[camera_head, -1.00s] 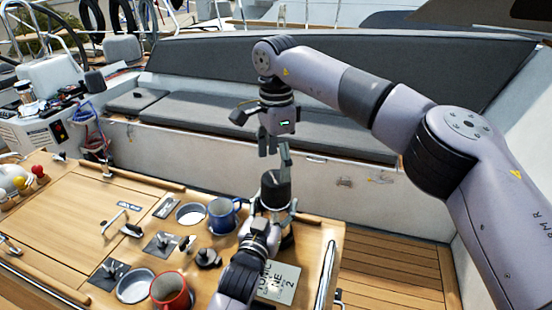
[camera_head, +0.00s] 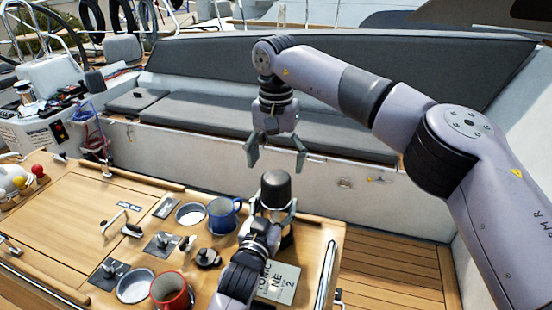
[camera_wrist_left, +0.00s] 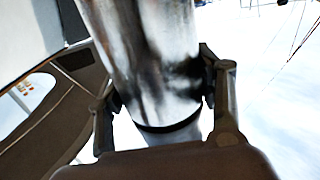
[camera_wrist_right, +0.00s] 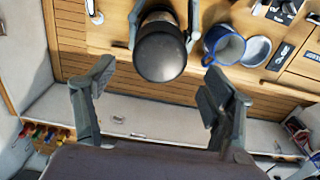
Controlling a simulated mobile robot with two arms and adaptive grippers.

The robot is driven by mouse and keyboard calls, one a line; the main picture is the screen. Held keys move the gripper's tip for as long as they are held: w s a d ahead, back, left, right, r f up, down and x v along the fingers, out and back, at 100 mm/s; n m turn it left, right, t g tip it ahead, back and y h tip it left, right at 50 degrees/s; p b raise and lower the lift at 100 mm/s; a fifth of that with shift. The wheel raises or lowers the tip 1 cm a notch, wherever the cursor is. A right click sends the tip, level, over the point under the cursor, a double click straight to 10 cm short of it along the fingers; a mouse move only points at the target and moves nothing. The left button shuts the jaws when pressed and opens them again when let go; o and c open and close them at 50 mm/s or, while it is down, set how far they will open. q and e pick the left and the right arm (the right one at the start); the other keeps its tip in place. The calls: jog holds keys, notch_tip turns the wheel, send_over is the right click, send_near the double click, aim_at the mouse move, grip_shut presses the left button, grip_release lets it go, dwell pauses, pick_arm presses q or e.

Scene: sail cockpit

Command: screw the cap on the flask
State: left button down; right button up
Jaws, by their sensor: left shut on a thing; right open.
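The flask (camera_wrist_left: 150,60) is a shiny metal cylinder, upright at the right end of the wooden table. My left gripper (camera_head: 270,212) is shut around its body, with a finger on each side in the left wrist view. The black, rounded cap (camera_head: 276,188) sits on top of the flask; how tightly it is screwed cannot be seen. It also shows in the right wrist view (camera_wrist_right: 161,52). My right gripper (camera_head: 276,152) is open and empty above the cap, its fingers spread wide and apart from it. The flask's lower part is mostly hidden by my left gripper.
A blue mug (camera_head: 222,216) stands just left of the flask. A red mug (camera_head: 170,292) stands near the front. A printed card or booklet (camera_head: 283,284) lies by my left arm. Metal fittings dot the table. A grey cushioned bench (camera_head: 220,107) runs behind.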

aim_at(276, 180)
jog(key=shift+f, duration=3.95)
jog(key=shift+c, duration=0.2)
